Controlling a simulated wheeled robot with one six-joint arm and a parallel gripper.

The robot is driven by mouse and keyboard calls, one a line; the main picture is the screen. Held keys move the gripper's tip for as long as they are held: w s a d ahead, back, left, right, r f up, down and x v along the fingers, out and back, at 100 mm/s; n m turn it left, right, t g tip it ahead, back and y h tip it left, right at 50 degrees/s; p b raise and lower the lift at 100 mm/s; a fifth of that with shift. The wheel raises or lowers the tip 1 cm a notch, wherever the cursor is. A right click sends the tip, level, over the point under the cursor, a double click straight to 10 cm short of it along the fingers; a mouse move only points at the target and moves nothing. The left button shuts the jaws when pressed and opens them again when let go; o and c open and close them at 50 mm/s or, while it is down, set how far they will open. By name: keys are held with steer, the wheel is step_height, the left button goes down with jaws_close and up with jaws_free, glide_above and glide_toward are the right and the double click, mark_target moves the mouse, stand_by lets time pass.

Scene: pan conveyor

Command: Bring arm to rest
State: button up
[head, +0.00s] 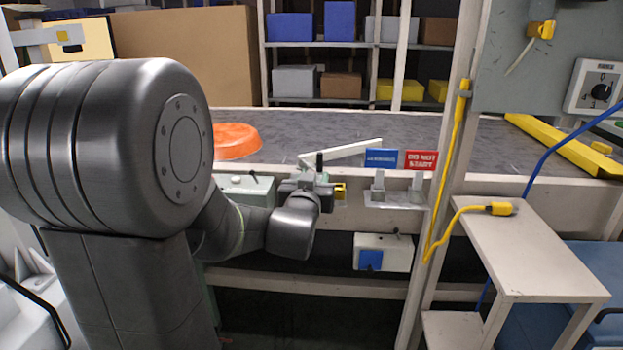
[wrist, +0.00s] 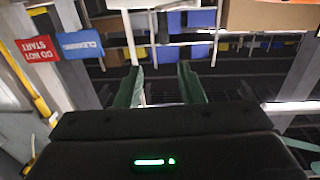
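My arm reaches from the left of the head view, folded low in front of the conveyor. My gripper (head: 326,190) is at the conveyor's front side, left of the tag bracket, partly hidden by my own wrist. In the wrist view my gripper (wrist: 159,70) has its two green fingers apart, with nothing seen held between them. An orange pan (head: 236,140) lies on the grey conveyor belt (head: 300,125), partly hidden behind my arm.
A white bar (head: 345,151) rises near my gripper. A blue tag (head: 381,159) and a red "DO NOT START" tag (head: 421,160) stand on a metal bracket (head: 394,202). A post with a yellow cable (head: 459,130) and a small stand (head: 530,245) are to the right.

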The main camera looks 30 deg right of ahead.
mark_target(319, 157)
steer(key=b+x, duration=0.1)
steer(key=x, duration=1.3)
steer(key=shift+a, duration=0.15)
steer(key=shift+w+a, duration=0.1)
steer(key=shift+a, duration=0.05)
